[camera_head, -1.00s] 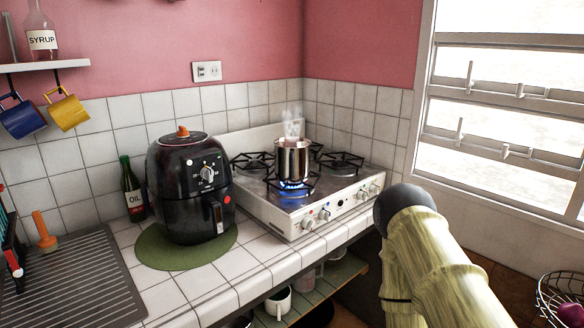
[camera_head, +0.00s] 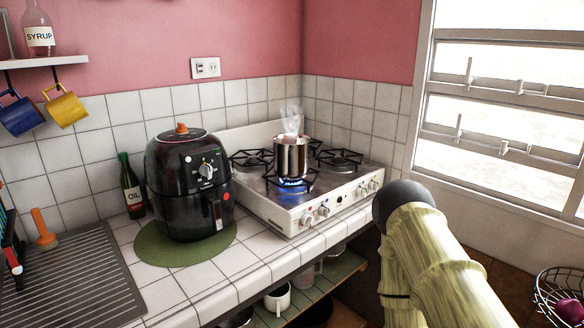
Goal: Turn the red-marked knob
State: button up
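The white gas stove (camera_head: 345,202) stands on the tiled counter in the corner. Its front panel carries several knobs. The leftmost knob (camera_head: 306,219) appears to have a small red mark just above it. The knob beside it (camera_head: 323,211) seems to have a blue mark. The pointer angle of the red-marked knob is too small to tell. A steaming metal pot (camera_head: 291,157) sits on the front left burner over a blue flame (camera_head: 292,183). My arm shows at the lower right, to the right of the stove. My gripper is not in view.
A black air fryer (camera_head: 190,182) stands on a green mat (camera_head: 152,252) left of the stove, with its own dial. The counter front edge is mostly clear. A shelf with cups (camera_head: 278,300) is below.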

aim_at(307, 220)
jog(key=u, duration=0.05)
jog(key=k, duration=1.2)
jog(key=z, duration=0.65)
jog(key=i, duration=1.45)
jog(key=u, duration=0.65)
